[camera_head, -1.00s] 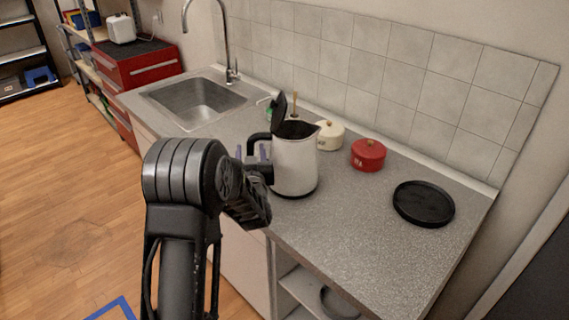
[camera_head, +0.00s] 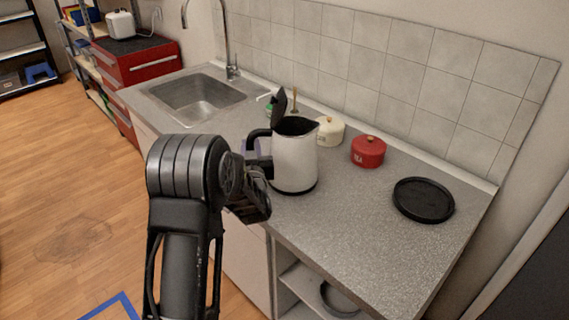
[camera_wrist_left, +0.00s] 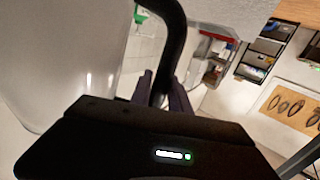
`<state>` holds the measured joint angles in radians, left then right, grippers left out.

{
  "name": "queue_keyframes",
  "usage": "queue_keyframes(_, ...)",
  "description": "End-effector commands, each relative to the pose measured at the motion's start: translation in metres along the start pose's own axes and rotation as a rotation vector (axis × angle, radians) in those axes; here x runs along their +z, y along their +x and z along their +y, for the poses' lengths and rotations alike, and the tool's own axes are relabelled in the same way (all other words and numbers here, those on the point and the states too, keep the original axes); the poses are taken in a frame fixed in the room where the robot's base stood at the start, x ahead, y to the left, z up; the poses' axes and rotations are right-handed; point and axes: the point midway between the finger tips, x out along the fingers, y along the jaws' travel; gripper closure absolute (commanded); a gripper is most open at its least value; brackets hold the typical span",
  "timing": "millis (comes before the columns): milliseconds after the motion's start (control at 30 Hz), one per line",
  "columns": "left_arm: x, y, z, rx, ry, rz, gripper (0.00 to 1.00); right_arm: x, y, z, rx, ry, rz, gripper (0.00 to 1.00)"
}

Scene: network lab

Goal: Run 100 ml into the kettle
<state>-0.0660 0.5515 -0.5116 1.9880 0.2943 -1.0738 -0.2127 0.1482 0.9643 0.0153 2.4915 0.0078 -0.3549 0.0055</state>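The white kettle (camera_head: 296,165) stands upright on the grey counter with its black lid (camera_head: 279,106) tipped open. Its black handle is on the left and its spout points right. My left gripper (camera_head: 257,150) is at the handle. In the left wrist view, the handle (camera_wrist_left: 172,45) runs between the two fingers (camera_wrist_left: 160,92), which lie close against it on both sides. The kettle body (camera_wrist_left: 62,60) fills the left of that view. The tap (camera_head: 228,45) arches over the steel sink (camera_head: 195,98), left of the kettle. The kettle's inside is hidden. My right gripper is out of view.
A cream pot (camera_head: 330,131), a red lidded pot (camera_head: 368,151) and a black round tray (camera_head: 423,200) stand right of the kettle. A tiled wall (camera_head: 400,75) closes the back. The counter's front right is clear. A red drawer cabinet (camera_head: 140,68) stands beyond the sink.

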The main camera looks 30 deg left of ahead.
Motion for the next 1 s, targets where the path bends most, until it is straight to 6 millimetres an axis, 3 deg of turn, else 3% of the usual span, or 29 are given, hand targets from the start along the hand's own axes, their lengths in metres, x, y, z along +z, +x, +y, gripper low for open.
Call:
queue_keyframes(267,0.0000,0.0000,0.0000,0.000,0.000,0.000,1.00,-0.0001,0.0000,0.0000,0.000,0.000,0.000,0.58)
queue_keyframes(1000,0.0000,0.0000,0.0002,0.000,-0.002,0.000,1.00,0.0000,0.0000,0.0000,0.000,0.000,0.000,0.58)
